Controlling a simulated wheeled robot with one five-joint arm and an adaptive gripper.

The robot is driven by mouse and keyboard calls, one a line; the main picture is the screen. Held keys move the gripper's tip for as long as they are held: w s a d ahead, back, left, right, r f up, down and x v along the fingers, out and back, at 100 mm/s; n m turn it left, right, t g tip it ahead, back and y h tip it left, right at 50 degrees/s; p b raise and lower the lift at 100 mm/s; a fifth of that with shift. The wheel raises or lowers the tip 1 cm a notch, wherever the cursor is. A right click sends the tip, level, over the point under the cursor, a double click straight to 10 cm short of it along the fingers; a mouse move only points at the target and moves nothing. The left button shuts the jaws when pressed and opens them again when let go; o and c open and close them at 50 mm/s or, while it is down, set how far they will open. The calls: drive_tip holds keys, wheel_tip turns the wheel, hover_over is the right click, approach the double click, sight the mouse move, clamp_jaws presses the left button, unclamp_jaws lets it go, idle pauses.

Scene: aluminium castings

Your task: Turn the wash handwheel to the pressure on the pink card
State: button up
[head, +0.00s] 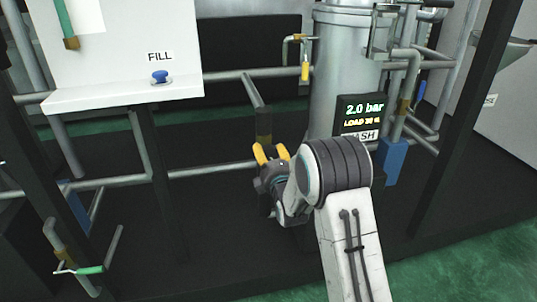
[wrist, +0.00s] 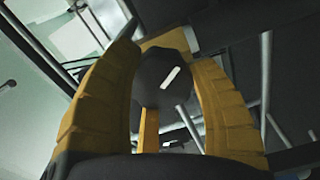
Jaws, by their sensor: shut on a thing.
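My gripper (head: 270,153) has its yellow fingers raised in front of the pipework, left of the wash display. In the wrist view my gripper (wrist: 162,40) is closed around a dark, many-sided handwheel (wrist: 158,88) with a white mark on its face. The handwheel is hidden behind my gripper in the head view. The display (head: 362,113) reads 2.0 bar in pale green, with a yellow load line below that is hard to read. I see no pink card in either view.
A tall metal tank (head: 340,60) stands behind the display, with pipes around it. A white panel marked FILL with a blue knob (head: 160,77) is at the left. A green-handled lever (head: 88,270) is at lower left. Dark posts frame the rig.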

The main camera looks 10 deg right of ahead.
drive_tip(key=shift+a+r, duration=0.2)
drive_tip(key=shift+a, duration=0.1)
drive_tip(key=o, duration=0.9)
drive_tip(key=shift+a, duration=0.1)
drive_tip(key=shift+c, duration=0.2)
drive_tip(key=o, duration=0.3)
drive_tip(key=shift+f, duration=0.15)
drive_tip(key=shift+s+d, duration=0.1)
drive_tip(key=shift+d, duration=0.1)
drive_tip(key=s, duration=1.1)
drive_tip(key=shift+s, duration=0.4)
